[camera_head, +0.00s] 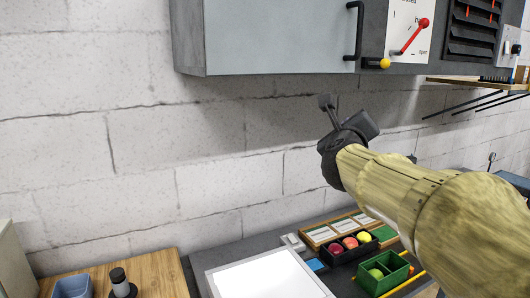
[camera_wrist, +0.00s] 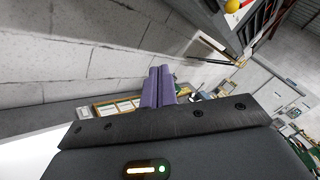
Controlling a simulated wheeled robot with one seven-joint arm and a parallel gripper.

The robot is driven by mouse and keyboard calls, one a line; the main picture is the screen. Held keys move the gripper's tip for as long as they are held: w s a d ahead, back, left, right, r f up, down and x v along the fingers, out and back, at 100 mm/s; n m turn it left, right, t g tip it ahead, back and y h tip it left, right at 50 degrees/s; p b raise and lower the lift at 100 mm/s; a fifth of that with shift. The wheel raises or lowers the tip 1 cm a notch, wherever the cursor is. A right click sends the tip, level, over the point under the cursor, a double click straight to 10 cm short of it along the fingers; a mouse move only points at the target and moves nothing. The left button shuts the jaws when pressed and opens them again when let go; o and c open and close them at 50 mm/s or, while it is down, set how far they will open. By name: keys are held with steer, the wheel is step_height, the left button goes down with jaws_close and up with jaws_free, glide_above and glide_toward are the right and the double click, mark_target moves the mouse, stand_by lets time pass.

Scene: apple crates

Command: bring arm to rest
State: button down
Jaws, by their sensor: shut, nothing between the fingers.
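My gripper (camera_head: 326,102) is at the end of my raised arm, in front of the block wall and below the grey wall cabinet. It is high above the worktop. In the wrist view the two purple fingers (camera_wrist: 158,88) lie together with nothing between them. My arm, in a yellowish sleeve, comes in from the right in the head view and hides part of the worktop.
The wall cabinet (camera_head: 280,40) hangs just above my gripper. Below stand a dark crate (camera_head: 335,258) with several apples, a green crate (camera_head: 384,283), a wooden card tray (camera_head: 312,236) and a white panel (camera_head: 262,278). A wooden board (camera_head: 150,275) lies left. A shelf (camera_head: 480,84) juts out right.

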steer(key=s+a+f+n+g+y, duration=0.2)
steer(key=a+f+n+g+y, duration=0.1)
steer(key=f+n, duration=0.8)
steer(key=s+a+f+n+g+y, duration=0.25)
steer(key=f+n, duration=0.45)
steer(key=f, duration=0.8)
steer(key=s+d+f+n+g, duration=0.1)
steer(key=s+f+n+g, duration=0.8)
steer(key=s+f+n, duration=0.4)
steer(key=s+f, duration=0.4)
steer(key=shift+s+d, duration=0.25)
steer(key=shift+s, duration=0.15)
steer(key=shift+w+f+g, duration=0.1)
steer(key=shift+g, duration=0.15)
